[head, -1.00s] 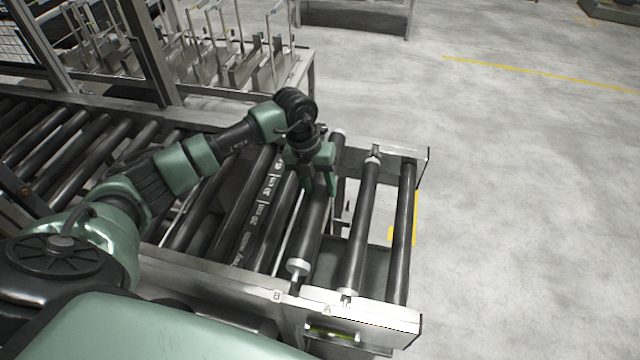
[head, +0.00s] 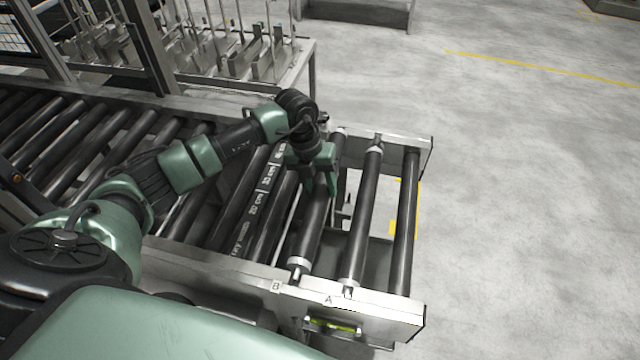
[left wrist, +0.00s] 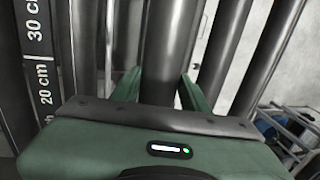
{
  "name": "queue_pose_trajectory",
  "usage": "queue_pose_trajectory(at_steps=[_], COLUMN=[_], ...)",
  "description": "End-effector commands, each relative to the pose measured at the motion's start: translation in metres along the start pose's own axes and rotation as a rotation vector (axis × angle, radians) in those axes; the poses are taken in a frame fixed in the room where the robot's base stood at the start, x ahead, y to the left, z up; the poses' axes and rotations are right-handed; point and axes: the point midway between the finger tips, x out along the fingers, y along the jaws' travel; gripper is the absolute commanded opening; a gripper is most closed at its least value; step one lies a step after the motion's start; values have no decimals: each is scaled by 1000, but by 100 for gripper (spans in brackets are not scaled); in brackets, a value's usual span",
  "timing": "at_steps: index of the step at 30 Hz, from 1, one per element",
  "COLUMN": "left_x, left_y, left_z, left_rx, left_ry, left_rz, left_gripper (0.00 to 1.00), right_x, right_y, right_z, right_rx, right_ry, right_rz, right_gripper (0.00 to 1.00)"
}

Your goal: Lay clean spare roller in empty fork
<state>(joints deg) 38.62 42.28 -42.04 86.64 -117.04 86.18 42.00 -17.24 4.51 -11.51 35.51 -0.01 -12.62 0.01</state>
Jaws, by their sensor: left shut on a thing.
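My left gripper (head: 318,182) is shut around a dark roller (head: 309,235) with pale end collars. It grips the roller from above, toward its far half. The roller's near end lies at the near side rail (head: 375,307), between the labels B (head: 276,287) and A (head: 328,300). I cannot tell whether its pin is seated in the fork there; the far end is partly hidden by my arm. In the left wrist view the roller (left wrist: 172,45) runs between both fingers. My right gripper is not in view.
Right of the held roller lie another collared roller (head: 363,205) and the end roller (head: 405,215). A bar with centimetre marks (head: 258,205) lies to the left. A metal rack (head: 235,60) stands behind the conveyor. The floor (head: 520,180) to the right is clear.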

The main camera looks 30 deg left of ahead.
Motion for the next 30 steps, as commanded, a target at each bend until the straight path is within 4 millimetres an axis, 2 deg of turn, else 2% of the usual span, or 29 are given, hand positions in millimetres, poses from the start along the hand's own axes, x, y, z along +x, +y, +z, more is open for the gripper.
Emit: queue_pose_trajectory(at_steps=[19,23,30], left_x=[28,27,37], left_y=[5,5,8], left_z=[1,1,0], left_rx=[1,1,3], left_ry=[-3,-3,-5], left_rz=[-3,-3,-8], left_gripper=[0,0,0], right_x=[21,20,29], right_y=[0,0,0], right_z=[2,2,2], right_rx=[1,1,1], right_ry=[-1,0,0], right_rz=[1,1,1], right_gripper=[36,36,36])
